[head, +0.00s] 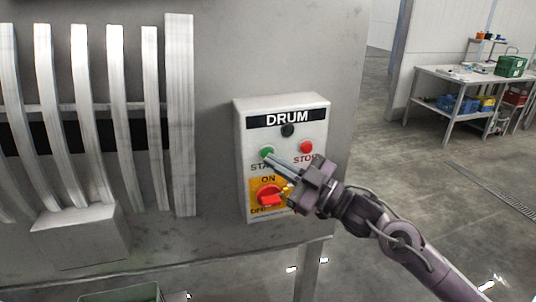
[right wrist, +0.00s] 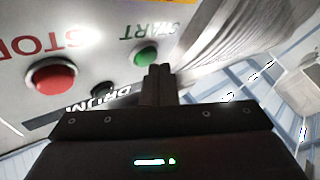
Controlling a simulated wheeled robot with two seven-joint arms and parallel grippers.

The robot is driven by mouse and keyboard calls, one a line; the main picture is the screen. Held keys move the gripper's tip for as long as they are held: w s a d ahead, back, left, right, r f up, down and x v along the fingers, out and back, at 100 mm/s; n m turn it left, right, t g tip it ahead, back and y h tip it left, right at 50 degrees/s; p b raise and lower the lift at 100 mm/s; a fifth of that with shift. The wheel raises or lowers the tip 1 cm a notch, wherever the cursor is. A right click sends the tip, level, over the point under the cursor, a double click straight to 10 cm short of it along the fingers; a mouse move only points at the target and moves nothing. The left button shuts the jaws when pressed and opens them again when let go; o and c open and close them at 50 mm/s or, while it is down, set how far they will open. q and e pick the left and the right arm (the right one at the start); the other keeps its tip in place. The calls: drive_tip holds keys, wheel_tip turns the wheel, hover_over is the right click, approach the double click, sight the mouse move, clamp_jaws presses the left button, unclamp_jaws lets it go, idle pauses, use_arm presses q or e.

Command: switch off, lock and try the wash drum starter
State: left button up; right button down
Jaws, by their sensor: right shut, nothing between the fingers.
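The DRUM starter box (head: 318,108) is a pale panel on the grey machine wall. Its green START button (head: 266,152) is at left and its red STOP button (head: 306,147) at right. Below is a red rotary switch (head: 269,195) on a yellow ON/OFF plate; my gripper partly hides the plate, and I cannot tell the exact handle position. My right gripper (head: 270,159) is shut and empty, its tips at the START button. In the right wrist view the tips (right wrist: 158,72) are beside the green button (right wrist: 146,55); I cannot tell whether they touch. No lock is clearly visible.
A small black round fitting (head: 288,130) sits under the DRUM label. Metal slats (head: 180,110) stand left of the box. A workbench (head: 440,76) with crates is at the far right. The floor between is clear. A green crate (head: 120,293) shows at the bottom left.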

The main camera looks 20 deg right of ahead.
drive_tip(key=shift+w, duration=0.45)
idle(0.5)
drive_tip(key=shift+s, duration=0.85)
drive_tip(key=s, duration=0.5)
drive_tip(key=shift+d, duration=0.1)
idle(0.7)
